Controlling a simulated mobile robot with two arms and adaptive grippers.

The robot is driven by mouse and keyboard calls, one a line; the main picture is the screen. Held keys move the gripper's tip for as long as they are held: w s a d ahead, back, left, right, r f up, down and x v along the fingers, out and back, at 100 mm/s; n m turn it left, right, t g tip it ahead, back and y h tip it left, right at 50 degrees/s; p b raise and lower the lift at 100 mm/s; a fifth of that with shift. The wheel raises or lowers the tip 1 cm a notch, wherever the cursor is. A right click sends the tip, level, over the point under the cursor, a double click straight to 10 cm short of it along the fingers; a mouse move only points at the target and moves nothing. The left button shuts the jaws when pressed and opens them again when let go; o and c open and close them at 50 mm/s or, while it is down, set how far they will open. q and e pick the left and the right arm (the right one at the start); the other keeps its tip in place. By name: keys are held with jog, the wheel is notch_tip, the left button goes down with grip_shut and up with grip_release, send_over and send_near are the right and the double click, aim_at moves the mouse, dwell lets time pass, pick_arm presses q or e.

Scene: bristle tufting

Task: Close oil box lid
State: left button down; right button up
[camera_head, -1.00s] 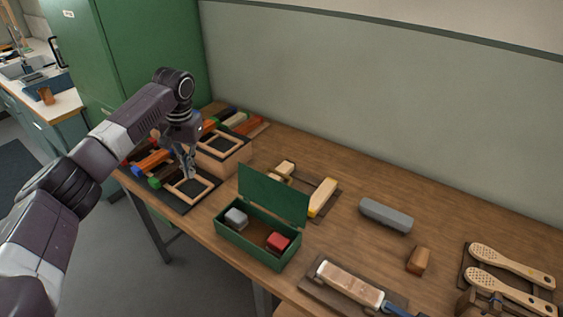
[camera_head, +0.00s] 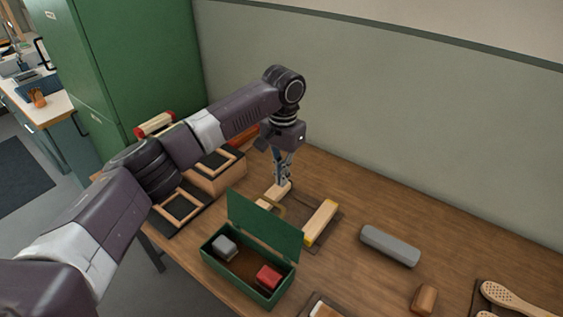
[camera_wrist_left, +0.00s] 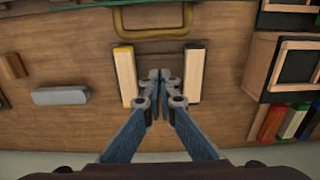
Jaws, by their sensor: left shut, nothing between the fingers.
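The green oil box (camera_head: 240,278) stands on the wooden bench with its lid (camera_head: 262,226) raised upright along the far side. Inside are a grey block (camera_head: 225,248) and a red block (camera_head: 268,277). My left gripper (camera_head: 283,182) is shut and empty, pointing down behind the lid, apart from it. In the left wrist view the closed fingertips (camera_wrist_left: 160,76) are between two pale wooden blocks. A brass handle (camera_wrist_left: 152,32) shows at the top of that view, beside the green lid edge. My right gripper is out of view.
A yellow-ended wooden block (camera_head: 320,222) and a paler block (camera_head: 276,193) lie behind the box. A grey bar (camera_head: 390,245) and a small brown block (camera_head: 424,298) lie to the right. Wooden frames (camera_head: 182,207) stand at left. Bench between the grey bar and box is clear.

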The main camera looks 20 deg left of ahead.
aim_at(266, 220)
pick_arm(q)
jog(key=s+f+p, duration=0.1)
jog(key=s+a+f+p, duration=0.1)
jog(key=s+f+p, duration=0.1)
jog(key=shift+s+a, duration=0.15)
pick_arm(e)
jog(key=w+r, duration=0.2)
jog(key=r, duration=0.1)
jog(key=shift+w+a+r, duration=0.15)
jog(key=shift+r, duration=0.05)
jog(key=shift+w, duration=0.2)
